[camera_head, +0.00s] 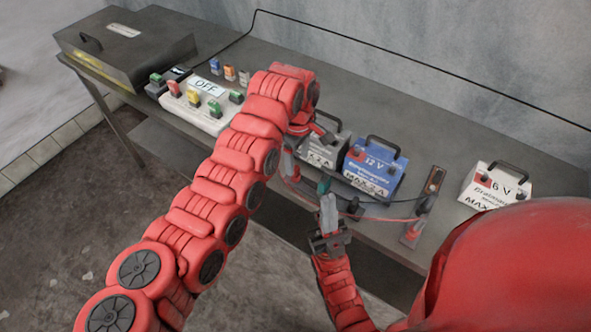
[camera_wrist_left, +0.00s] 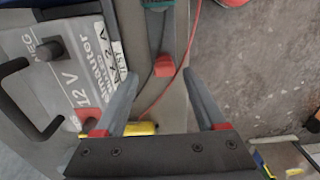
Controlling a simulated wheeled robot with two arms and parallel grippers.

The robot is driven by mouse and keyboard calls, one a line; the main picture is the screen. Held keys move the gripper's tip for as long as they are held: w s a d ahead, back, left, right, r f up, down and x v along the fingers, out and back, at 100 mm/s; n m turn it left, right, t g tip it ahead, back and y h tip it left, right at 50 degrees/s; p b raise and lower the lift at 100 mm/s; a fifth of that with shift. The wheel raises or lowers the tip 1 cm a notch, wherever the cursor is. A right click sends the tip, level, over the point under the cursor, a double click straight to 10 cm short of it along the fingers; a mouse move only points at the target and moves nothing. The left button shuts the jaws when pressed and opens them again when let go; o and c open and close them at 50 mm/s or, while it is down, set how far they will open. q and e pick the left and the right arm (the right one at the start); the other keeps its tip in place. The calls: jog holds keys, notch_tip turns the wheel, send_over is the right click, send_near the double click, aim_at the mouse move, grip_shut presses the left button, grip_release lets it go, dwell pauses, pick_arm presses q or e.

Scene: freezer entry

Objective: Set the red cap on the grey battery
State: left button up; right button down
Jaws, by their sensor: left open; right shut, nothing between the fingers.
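The grey 12 V battery (camera_head: 325,152) stands on the bench, left of a blue 12 V battery (camera_head: 375,172). In the left wrist view, the grey battery (camera_wrist_left: 65,60) fills the left side with its black handle and terminals. A small red block, which looks like the red cap (camera_wrist_left: 165,66), is on the bench strip beside it. My left gripper (camera_wrist_left: 162,75) is open with its fingers spread around that spot. My arm partly hides this gripper in the head view (camera_head: 290,168). My right gripper (camera_head: 325,196) is shut in front of the batteries, a teal piece (camera_head: 323,186) showing at its tips.
A white 6 V battery (camera_head: 493,187) stands at the right. A white panel with an OFF sign (camera_head: 207,88) and colored switches, and a dark lidded box (camera_head: 125,45), are at the left. A thin red wire (camera_head: 385,219) runs along the bench front. The back centre is clear.

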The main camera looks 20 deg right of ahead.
pick_arm(q)
jog(key=shift+a+f+p, duration=0.15)
jog(key=shift+f+p, duration=0.35)
jog(key=f+p, duration=0.1)
jog(key=f, duration=0.1)
jog(key=f+p, duration=0.1)
jog(key=f, duration=0.1)
jog(key=shift+s+a+f, duration=0.1)
jog(key=shift+a, duration=0.1)
jog(key=shift+f, duration=0.15)
grip_shut()
